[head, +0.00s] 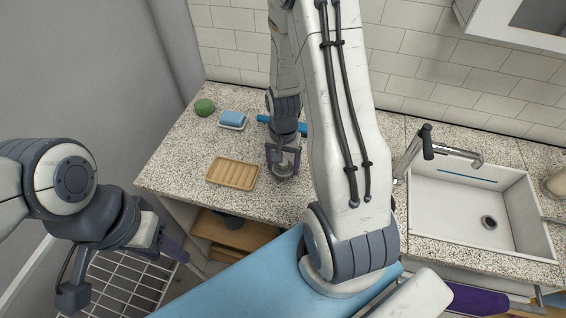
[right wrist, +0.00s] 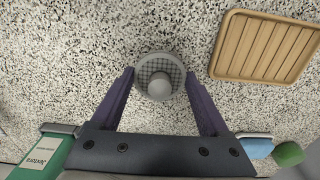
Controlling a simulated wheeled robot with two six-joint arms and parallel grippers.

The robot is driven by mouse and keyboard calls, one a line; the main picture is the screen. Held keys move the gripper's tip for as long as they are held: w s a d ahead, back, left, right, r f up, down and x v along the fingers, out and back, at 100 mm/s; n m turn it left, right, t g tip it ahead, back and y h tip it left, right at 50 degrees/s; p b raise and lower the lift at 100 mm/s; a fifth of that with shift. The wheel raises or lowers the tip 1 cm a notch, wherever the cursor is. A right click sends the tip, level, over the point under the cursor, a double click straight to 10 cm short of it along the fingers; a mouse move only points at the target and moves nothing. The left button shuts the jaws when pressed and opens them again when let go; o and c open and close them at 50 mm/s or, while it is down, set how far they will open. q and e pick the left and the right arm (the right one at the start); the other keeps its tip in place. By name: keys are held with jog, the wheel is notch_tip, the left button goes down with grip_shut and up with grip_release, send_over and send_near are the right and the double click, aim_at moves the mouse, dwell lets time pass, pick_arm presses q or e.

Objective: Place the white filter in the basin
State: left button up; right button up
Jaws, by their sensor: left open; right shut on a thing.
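The white filter (right wrist: 160,75) looks pale grey, round and meshed with a knob in its middle, in the right wrist view. It is between the two purple fingers of my right gripper (right wrist: 160,77), which is shut on it at the speckled counter. In the head view my right gripper (head: 284,168) points down at the counter, right of the wooden tray; the filter is mostly hidden there. The white basin (head: 450,205) is at the right, with a dark drain (head: 488,222) in its floor. My left gripper (head: 125,275) is open and empty at the lower left, over a wire rack.
A ribbed wooden tray (head: 233,173) lies left of my right gripper. A faucet (head: 440,148) stands at the basin's back left. A green box (right wrist: 42,158) shows in the right wrist view.

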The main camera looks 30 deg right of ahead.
jog(key=shift+f, duration=0.2)
jog(key=o, duration=1.2)
jog(key=shift+r, duration=0.1)
